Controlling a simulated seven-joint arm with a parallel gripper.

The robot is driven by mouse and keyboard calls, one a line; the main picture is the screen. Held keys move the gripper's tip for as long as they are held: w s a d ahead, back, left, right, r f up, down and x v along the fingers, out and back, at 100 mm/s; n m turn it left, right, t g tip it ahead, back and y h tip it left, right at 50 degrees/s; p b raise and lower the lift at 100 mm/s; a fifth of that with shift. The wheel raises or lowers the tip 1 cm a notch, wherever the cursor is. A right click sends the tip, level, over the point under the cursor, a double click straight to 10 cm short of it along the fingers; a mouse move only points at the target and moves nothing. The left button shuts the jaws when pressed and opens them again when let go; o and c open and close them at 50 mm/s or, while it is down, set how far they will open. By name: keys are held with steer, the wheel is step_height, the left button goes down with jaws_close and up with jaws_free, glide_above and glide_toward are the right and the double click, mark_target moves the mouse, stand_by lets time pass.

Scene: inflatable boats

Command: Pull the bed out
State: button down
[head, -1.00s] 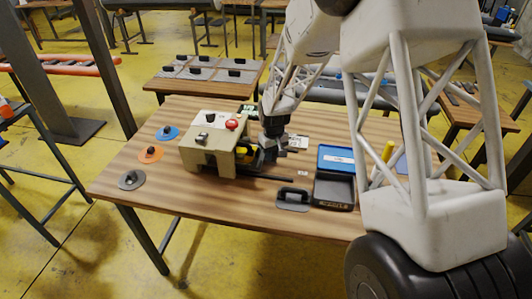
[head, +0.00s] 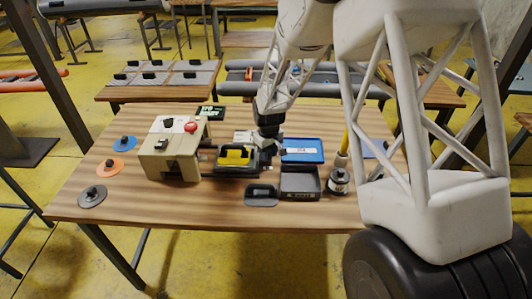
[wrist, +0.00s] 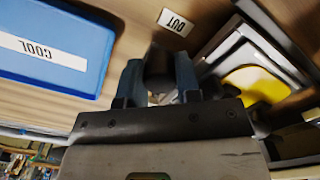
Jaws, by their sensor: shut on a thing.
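A beige press-like housing (head: 160,165) with a red button stands on the wooden table. The black bed (head: 222,173), with a yellow piece (head: 236,156) on it, lies to the right of the housing, its yellow piece clear of it. My gripper (head: 268,150) is at the bed's right end. In the wrist view my gripper (wrist: 160,82) is shut on a dark upright handle (wrist: 158,62), which seems to belong to the bed. The yellow piece (wrist: 255,85) shows at right there. An "OUT" label (wrist: 172,22) lies beyond the fingers. Part of the bed's right end is hidden.
A blue tray (head: 302,150) marked "COOL" (wrist: 60,45) is right of my gripper. Round handled discs (head: 92,196) lie at left.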

steer(key=shift+w+d, duration=0.1)
steer(key=shift+d, duration=0.15)
steer(key=c, duration=1.1)
jaws_free()
steer(key=shift+d, duration=0.1)
steer(key=o, duration=0.3)
steer(key=shift+r, duration=0.2)
steer(key=shift+r, duration=3.75)
